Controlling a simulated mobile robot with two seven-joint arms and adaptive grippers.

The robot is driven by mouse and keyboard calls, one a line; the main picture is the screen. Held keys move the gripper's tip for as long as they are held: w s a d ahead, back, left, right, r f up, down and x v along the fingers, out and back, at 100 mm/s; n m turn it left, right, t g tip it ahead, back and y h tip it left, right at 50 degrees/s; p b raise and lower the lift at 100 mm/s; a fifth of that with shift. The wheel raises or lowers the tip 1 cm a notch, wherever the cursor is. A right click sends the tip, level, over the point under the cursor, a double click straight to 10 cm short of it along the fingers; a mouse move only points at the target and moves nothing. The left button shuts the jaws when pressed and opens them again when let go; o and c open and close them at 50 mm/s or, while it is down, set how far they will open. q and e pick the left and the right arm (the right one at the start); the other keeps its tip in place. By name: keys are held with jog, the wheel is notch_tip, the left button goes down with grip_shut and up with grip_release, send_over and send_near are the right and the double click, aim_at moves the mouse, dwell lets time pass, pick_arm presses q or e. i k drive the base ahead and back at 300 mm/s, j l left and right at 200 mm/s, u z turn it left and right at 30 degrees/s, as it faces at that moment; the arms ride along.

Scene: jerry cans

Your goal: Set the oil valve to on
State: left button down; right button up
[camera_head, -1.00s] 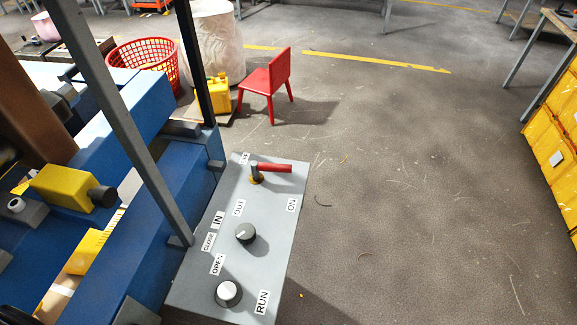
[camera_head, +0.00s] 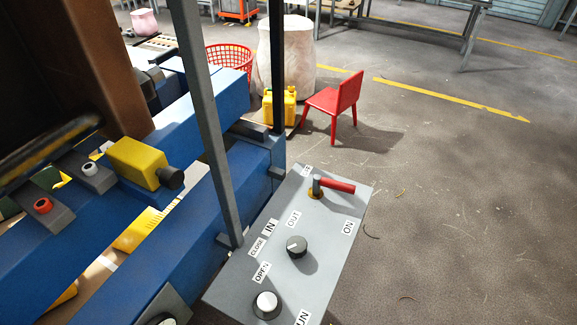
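The oil valve appears to be the red-handled lever (camera_head: 337,186) at the far end of a grey control panel (camera_head: 335,235). Its red handle points right, and its pivot sits on a small yellowish base. An "ON" label (camera_head: 348,227) lies below and right of the lever. Another label near the pivot is partly hidden and unreadable. The panel also has a black knob (camera_head: 297,246) by the "IN" and "OUT" labels and a white-topped knob (camera_head: 267,305) by the "OPEN" and "CLOSE" labels. Neither of my grippers shows in the view.
A blue machine frame with grey posts (camera_head: 208,110) stands left of the panel. A red chair (camera_head: 335,105), a yellow jerry can (camera_head: 279,106), a red basket (camera_head: 229,60) and a pale sack-like container (camera_head: 287,55) stand beyond. The floor to the right is open.

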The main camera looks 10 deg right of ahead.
aim_at(319, 182)
jog(key=i+l+u, duration=0.15)
jog(key=l+u, duration=0.3)
jog(key=i+l+u, duration=0.1)
jog(key=l+u, duration=0.75)
jog(key=l, duration=0.2)
jog(key=l+u, duration=0.45)
jog(key=k+l, duration=0.05)
jog(key=l, duration=0.05)
